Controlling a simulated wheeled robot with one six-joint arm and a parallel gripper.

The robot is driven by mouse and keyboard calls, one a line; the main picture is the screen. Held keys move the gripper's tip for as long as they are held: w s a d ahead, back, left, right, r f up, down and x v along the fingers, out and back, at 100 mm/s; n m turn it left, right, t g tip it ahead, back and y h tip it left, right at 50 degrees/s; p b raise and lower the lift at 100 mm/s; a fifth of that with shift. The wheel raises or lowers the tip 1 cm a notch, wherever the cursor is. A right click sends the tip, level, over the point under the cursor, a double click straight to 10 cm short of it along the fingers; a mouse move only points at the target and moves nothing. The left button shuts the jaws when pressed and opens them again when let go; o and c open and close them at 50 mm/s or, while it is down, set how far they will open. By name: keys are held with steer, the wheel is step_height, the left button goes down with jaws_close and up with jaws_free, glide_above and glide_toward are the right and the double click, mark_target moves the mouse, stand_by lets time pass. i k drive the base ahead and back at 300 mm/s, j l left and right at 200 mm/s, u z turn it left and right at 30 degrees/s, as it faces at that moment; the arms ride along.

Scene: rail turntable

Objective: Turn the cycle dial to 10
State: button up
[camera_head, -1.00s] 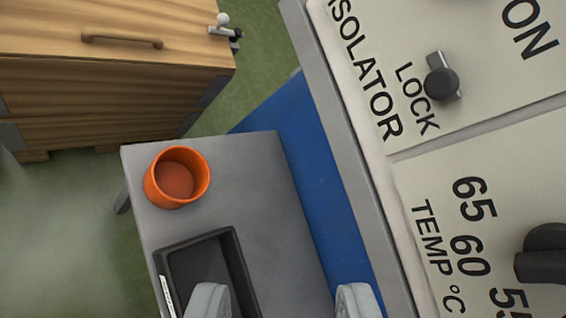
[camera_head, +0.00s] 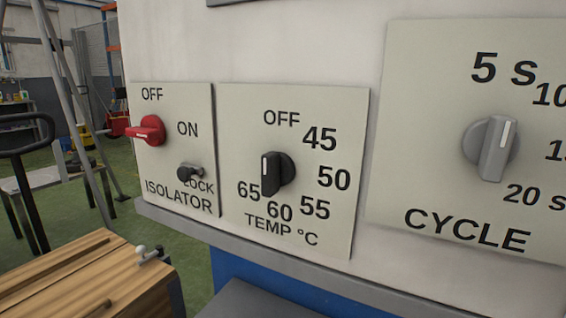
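The cycle dial (camera_head: 490,148) is a grey knob on a pale panel (camera_head: 400,120) at the right of the view. Its white mark is at the upper end of the grip and points up, slightly right, towards the "5 s" label. The labels 10, 15 and 20 s run down its right side, partly cut off by the picture edge. The word CYCLE stands below the knob. My gripper is not in view now, and nothing touches the dial.
Left of it are a black temperature knob (camera_head: 278,174), a red isolator handle (camera_head: 148,130) and a small dark lock knob (camera_head: 190,173). A grey ledge (camera_head: 250,240) runs below the panels. The space before the dial looks clear.

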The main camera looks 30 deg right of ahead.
mark_target(490, 144)
steer(key=k+j+z, duration=0.15)
steer(key=k+j, duration=0.6)
steer(key=j, duration=0.1)
